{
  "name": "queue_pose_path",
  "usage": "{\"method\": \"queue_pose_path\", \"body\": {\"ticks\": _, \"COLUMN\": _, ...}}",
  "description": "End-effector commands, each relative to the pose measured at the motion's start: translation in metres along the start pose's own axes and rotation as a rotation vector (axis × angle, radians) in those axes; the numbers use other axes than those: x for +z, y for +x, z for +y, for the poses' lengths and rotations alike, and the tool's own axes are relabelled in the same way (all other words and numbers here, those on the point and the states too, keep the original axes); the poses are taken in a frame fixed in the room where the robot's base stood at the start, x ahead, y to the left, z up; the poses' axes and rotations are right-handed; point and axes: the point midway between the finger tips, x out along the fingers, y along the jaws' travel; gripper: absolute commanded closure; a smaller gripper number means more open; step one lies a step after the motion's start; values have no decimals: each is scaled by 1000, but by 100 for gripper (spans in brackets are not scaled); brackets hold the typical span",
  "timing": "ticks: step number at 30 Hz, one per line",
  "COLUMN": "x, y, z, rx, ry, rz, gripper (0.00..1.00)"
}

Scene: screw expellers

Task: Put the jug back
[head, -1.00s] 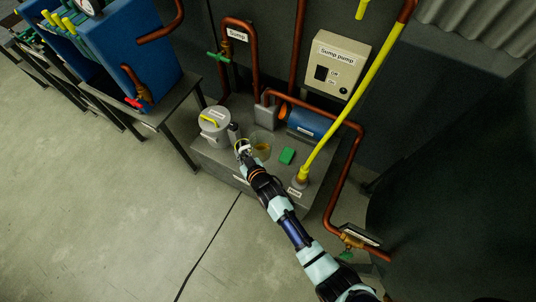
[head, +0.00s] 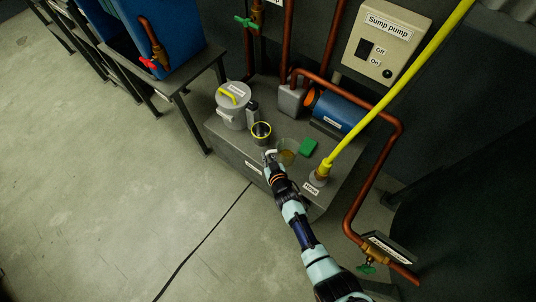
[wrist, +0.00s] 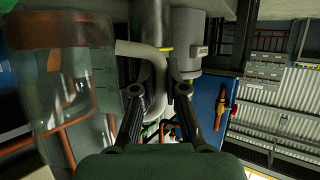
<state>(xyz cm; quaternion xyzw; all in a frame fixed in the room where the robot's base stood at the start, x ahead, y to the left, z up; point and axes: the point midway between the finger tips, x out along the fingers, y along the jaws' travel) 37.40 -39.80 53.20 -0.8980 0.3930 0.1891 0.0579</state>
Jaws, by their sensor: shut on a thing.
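The clear jug (head: 287,151) shows at the middle of the grey plinth (head: 227,139) in the head view, with an amber tint low inside. It also fills the left side of the wrist view (wrist: 65,80), tilted in that picture, with a pale handle (wrist: 133,48). My gripper (head: 270,154) is at the jug's left side. In the wrist view its fingers (wrist: 161,88) are shut on the handle. I cannot tell whether the jug's base touches the plinth.
Floor at left is open.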

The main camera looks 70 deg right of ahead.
Motion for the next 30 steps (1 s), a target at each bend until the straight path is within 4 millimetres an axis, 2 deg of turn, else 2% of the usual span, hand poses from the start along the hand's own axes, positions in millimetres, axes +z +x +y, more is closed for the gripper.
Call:
{"method": "queue_pose_path", "body": {"ticks": 1, "x": 8, "y": 4, "z": 0, "rx": 0, "ry": -1, "rz": 2, "gripper": 100}}
{"method": "queue_pose_path", "body": {"ticks": 8, "x": 12, "y": 6, "z": -1, "rx": 0, "ry": 1, "rz": 2, "gripper": 100}}
{"method": "queue_pose_path", "body": {"ticks": 15, "x": 50, "y": 22, "z": -2, "rx": 0, "ry": -1, "rz": 3, "gripper": 100}}
{"method": "queue_pose_path", "body": {"ticks": 26, "x": 49, "y": 21, "z": -2, "rx": 3, "ry": -1, "rz": 2, "gripper": 100}}
{"method": "queue_pose_path", "body": {"ticks": 27, "x": 49, "y": 21, "z": -2, "rx": 3, "ry": 0, "rz": 2, "gripper": 84}}
{"method": "queue_pose_path", "body": {"ticks": 30, "x": 49, "y": 21, "z": -2, "rx": 3, "ry": 0, "rz": 2, "gripper": 67}}
